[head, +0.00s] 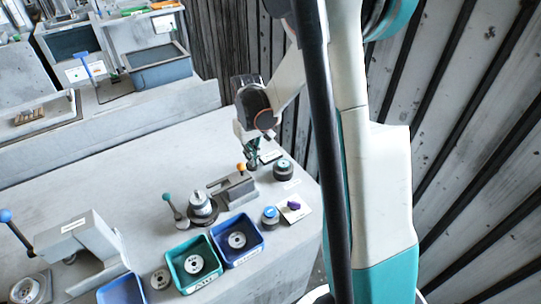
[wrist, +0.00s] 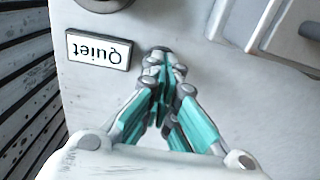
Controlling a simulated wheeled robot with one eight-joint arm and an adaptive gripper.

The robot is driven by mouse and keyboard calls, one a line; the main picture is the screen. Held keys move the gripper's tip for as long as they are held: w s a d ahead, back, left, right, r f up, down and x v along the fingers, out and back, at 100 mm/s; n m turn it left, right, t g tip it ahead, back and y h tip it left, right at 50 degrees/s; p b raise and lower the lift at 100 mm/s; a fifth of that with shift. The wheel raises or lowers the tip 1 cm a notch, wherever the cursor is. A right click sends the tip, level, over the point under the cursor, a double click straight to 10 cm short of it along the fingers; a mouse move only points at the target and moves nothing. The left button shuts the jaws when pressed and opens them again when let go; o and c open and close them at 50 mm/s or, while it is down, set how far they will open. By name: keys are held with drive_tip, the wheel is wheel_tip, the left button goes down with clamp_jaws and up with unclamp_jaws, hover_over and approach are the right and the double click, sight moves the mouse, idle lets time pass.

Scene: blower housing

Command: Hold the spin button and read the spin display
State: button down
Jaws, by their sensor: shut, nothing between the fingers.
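My gripper (head: 252,164) is at the far end of the grey bench in the head view, by a small pale panel (head: 271,156). In the wrist view my gripper (wrist: 165,62) has its teal fingers closed together, with nothing between them. The tips are over a pale surface beside a label reading "Quiet" (wrist: 99,50), which appears upside down. The fingers hide what lies directly under the tips, and I cannot tell if they touch it. No spin label or readable display shows, so I cannot tell which part is the spin button.
A dark round knob-like part (head: 283,170) stands right of my gripper. A slatted wall (head: 470,130) bounds the right.

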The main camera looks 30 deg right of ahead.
drive_tip(key=shift+r, duration=0.1)
idle(0.4)
drive_tip(key=shift+r+p, duration=2.2)
drive_tip(key=shift+r, duration=1.2)
